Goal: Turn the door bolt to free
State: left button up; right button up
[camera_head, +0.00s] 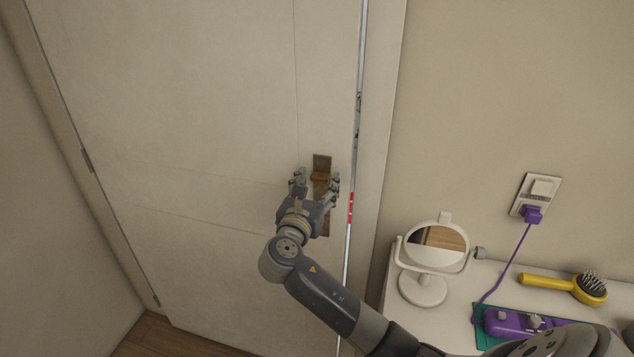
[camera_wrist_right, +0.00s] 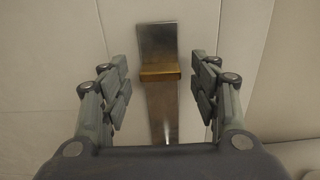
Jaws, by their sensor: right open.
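The door (camera_head: 220,90) is a pale panel that fills the left and middle of the head view. Near its right edge is an upright metal plate (camera_head: 322,162) with a brass-coloured door bolt (camera_head: 320,177) across it. In the right wrist view the bolt (camera_wrist_right: 160,72) lies level across the plate (camera_wrist_right: 157,38). My right gripper (camera_head: 317,180) is open in front of the plate, its fingers on either side of the bolt with gaps and nothing between them touching. The fingers (camera_wrist_right: 160,88) also show in the wrist view. My left gripper is not in view.
A red mark (camera_head: 350,208) shows in the gap at the door's edge. To the right, a white counter (camera_head: 455,298) holds a round mirror (camera_head: 437,248), a yellow hairbrush (camera_head: 550,283) and a purple power strip (camera_head: 520,323). A purple plug (camera_head: 532,213) sits in the wall socket.

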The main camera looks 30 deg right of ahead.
jog(key=c, duration=1.1)
jog(key=shift+o, duration=0.3)
